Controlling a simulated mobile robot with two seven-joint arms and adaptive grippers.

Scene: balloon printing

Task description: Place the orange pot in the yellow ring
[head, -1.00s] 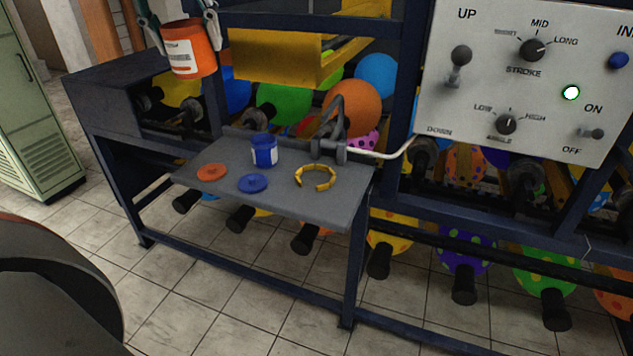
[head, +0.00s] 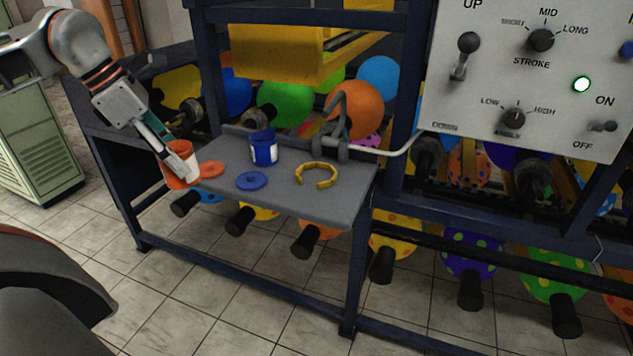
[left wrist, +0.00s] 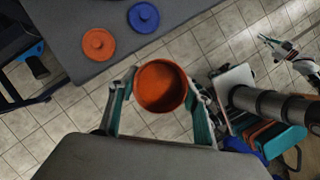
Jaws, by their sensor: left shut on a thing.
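The orange pot (head: 178,165) is held in my left gripper (head: 176,158), off the left edge of the grey shelf. In the left wrist view the open, empty-looking pot (left wrist: 160,86) sits between the two fingers of my left gripper (left wrist: 160,88), which is shut on it. The yellow ring (head: 316,175) lies on the right part of the shelf, with a gap in its front right side. It is to the right of the pot. My right gripper is not clearly in the head view.
The grey shelf (head: 315,199) also bears an orange lid (head: 211,169), a blue lid (head: 251,180) and a blue pot (head: 263,148). A metal clamp-like part (head: 330,146) stands behind the ring. Blue frame posts and a control panel (head: 530,75) are to the right.

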